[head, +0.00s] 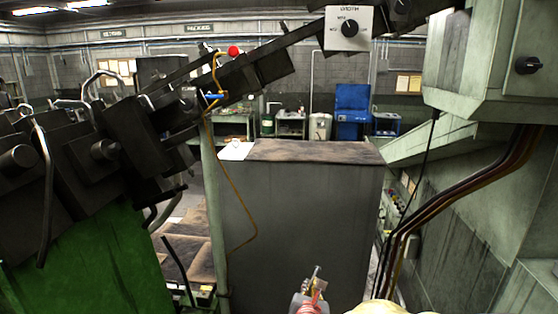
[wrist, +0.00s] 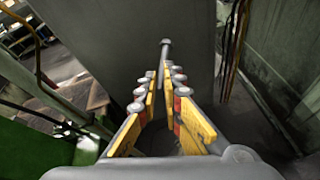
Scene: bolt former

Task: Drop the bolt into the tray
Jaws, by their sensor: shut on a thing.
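A small grey bolt (wrist: 165,52) sticks out past the fingertips of my gripper (wrist: 165,80) in the wrist view, its round head at the far end. The yellow-padded fingers close on its near part, which they hide. In the head view my gripper (head: 314,287) is low at the bottom centre, with the bolt (head: 317,271) upright and small at its tip. The gripper is in front of the plain face of a tall grey cabinet (head: 300,225). I cannot make out the tray for certain in either view.
A dark green machine (head: 75,260) fills the left, with a sloping dark beam crossing above. A pale control box (head: 480,65) and hanging cables (head: 410,225) stand at the right. A white sheet-like thing (head: 236,151) lies on the cabinet's brown top. Brown panels (head: 195,262) lie low at left.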

